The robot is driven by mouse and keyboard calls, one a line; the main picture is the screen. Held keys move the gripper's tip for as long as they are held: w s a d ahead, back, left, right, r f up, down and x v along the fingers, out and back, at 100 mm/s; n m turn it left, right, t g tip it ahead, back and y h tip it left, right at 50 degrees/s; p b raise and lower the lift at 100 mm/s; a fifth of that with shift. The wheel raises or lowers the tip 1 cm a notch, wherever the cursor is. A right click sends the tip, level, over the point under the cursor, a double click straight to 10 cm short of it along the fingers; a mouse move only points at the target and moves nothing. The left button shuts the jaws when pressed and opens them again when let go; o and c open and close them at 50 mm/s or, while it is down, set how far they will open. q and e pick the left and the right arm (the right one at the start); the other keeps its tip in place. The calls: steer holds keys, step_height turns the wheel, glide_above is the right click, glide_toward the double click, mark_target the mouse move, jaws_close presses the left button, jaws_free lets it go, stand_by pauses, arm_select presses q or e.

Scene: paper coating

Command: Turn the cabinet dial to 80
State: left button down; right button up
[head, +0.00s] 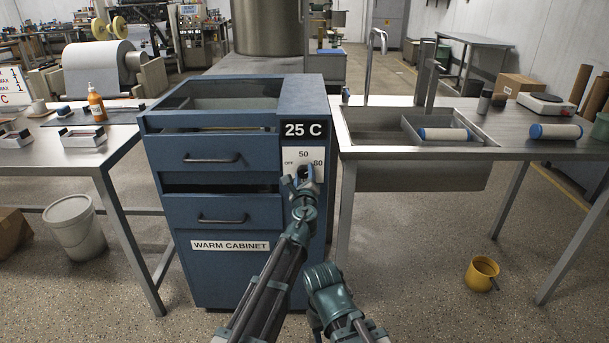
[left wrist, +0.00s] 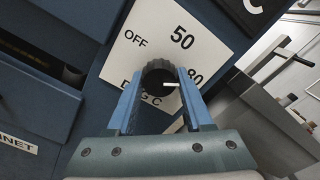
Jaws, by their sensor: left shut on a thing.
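The blue warm cabinet (head: 222,212) stands ahead, with a display (head: 303,130) reading 25 C above a white dial plate (head: 289,156) marked OFF, 50 and 80. My left gripper (head: 305,172) is at the plate, shut on the black dial knob. In the left wrist view its two blue fingers (left wrist: 160,100) sit on either side of the knob (left wrist: 158,78). The knob's white pointer mark (left wrist: 172,86) points right, toward the 80 side of the plate (left wrist: 150,37). In the head view the gripper hides much of the knob. My right arm shows low, without clear fingertips.
A metal table with a sink (head: 382,125) stands right of the cabinet, holding rollers (head: 555,131) and a hot plate (head: 545,103). A table (head: 60,150) with an orange bottle (head: 96,104) is at left. A yellow mug (head: 482,273) sits on the floor.

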arm_select(q)
steer(key=shift+s+m, duration=0.1)
steer(key=shift+m, duration=1)
steer(key=shift+c, duration=1.5)
jaws_free()
